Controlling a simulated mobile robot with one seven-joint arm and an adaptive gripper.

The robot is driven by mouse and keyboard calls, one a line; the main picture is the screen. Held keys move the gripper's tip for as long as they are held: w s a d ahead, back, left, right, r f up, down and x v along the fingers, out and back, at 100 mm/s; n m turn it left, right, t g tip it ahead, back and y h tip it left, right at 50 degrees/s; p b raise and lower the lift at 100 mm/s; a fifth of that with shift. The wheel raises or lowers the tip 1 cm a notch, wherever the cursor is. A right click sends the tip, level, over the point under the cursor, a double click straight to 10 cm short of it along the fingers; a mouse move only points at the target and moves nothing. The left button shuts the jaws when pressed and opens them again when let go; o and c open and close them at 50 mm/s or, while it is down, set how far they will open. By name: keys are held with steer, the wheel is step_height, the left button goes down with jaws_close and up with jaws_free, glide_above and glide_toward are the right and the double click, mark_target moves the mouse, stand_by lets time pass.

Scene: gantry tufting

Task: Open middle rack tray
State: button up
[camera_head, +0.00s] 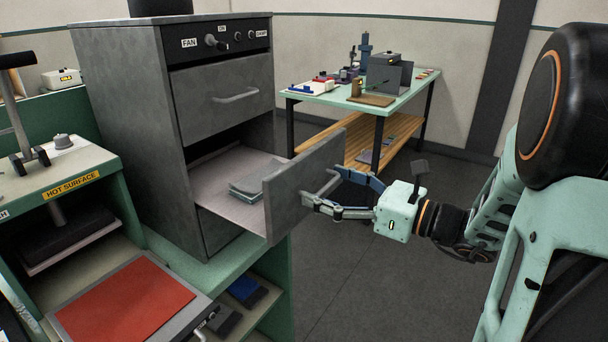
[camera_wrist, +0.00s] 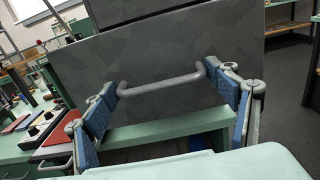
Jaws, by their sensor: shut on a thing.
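The grey rack cabinet (camera_head: 125,110) stands at left in the head view. Its middle tray (camera_head: 290,205) is pulled well out, with a few flat grey pieces (camera_head: 255,177) inside. The tray's front panel (camera_wrist: 190,50) fills the upper wrist view, with its bar handle (camera_wrist: 162,83) across it. My gripper (camera_head: 322,186) is at this handle, its blue-padded fingers spread to the handle's two ends and shut on it. The wrist view shows the fingers (camera_wrist: 163,78) at both ends of the bar. The upper drawer (camera_head: 225,90) is closed.
A bench with a "HOT SURFACE" label (camera_head: 72,187) is at left. A red pad (camera_head: 125,302) lies in a tray at the lower front. A green-topped table (camera_head: 340,97) with small equipment stands behind. Dark floor (camera_head: 350,285) is clear below my gripper.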

steer(key=v, duration=0.5)
steer(key=shift+s, duration=0.15)
steer(key=o, duration=1.6)
steer(key=shift+o, duration=0.2)
steer(key=shift+d, duration=0.1)
steer(key=v, duration=1.2)
steer(key=shift+f, duration=0.1)
